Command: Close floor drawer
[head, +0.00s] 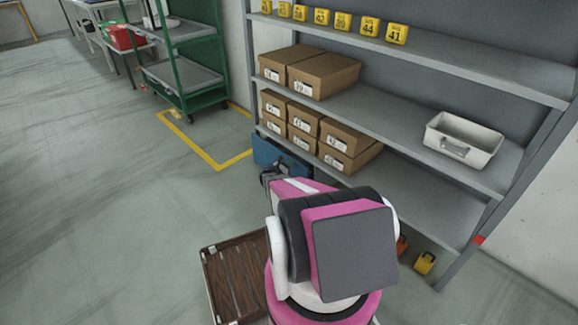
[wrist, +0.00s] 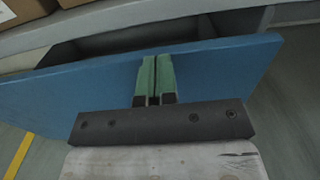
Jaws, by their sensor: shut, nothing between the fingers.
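The floor drawer has a blue front panel (head: 275,154), low under the bottom shelf of the grey rack. In the wrist view the blue panel (wrist: 90,83) runs across the picture, with a dark gap between it and the shelf edge behind, so the drawer stands partly open. My gripper (wrist: 156,62) has its green fingers together, with nothing between them. The fingers overlap the front of the blue panel near its middle; I cannot tell whether they touch it. In the head view my gripper (head: 267,177) is at the panel's lower front, partly hidden by my arm.
The grey rack (head: 420,120) holds shoe boxes (head: 325,75), yellow number tags (head: 342,21) and a pale bin (head: 463,138). A brown slatted box (head: 234,281) lies on the floor beside my arm. A green cart (head: 185,62) stands at the back. The floor at left is clear.

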